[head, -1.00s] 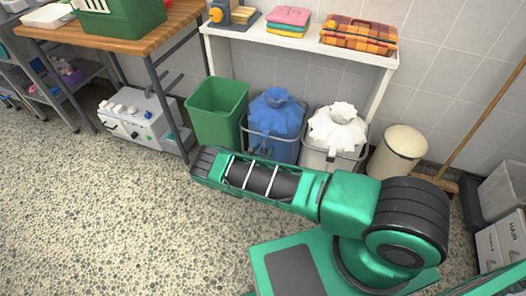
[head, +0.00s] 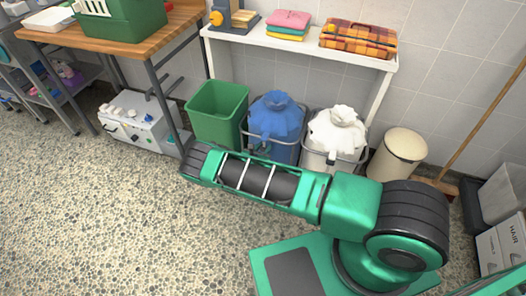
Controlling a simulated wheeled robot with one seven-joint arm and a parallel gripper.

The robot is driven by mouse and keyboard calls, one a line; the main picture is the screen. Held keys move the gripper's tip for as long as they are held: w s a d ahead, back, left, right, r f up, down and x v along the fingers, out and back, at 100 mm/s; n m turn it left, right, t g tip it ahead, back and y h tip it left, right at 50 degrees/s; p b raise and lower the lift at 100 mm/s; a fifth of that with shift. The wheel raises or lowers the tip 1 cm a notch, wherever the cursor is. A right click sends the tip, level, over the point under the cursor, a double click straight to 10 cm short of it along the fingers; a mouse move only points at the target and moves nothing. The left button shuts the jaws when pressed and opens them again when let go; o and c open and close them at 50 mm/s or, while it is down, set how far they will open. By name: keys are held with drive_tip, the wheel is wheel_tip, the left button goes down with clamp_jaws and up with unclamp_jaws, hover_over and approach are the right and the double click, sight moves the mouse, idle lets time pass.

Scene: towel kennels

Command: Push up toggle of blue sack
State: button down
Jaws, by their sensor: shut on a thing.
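The blue sack (head: 275,122) stands in a wire-framed holder under the white shelf, its gathered neck on top. Its toggle cannot be made out clearly; small dark parts show low on its front, just above my arm. My green and black arm (head: 258,180) stretches leftward across the floor in front of the sack and covers the foot of its holder. My gripper does not show; the far end of the arm is at the left, near the table leg, and what lies beyond it is hidden.
A white sack (head: 337,130) stands close on the right, then a cream bin (head: 398,155). A green bin (head: 217,115) is close on the left. A white shelf (head: 300,48) overhangs the sacks. A white box unit (head: 140,122) sits left; the speckled floor in front is open.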

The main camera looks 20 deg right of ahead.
drive_tip(key=shift+w+a+r, duration=0.1)
drive_tip(key=shift+w+a, duration=0.05)
drive_tip(key=shift+a, duration=0.1)
drive_tip(key=c, duration=1.4)
unclamp_jaws()
drive_tip(key=shift+o, duration=0.6)
drive_tip(key=shift+d, duration=0.1)
drive_tip(key=v, duration=1)
drive_tip(key=shift+s+a, duration=0.2)
drive_tip(key=shift+s, duration=0.15)
drive_tip(key=shift+r, duration=0.15)
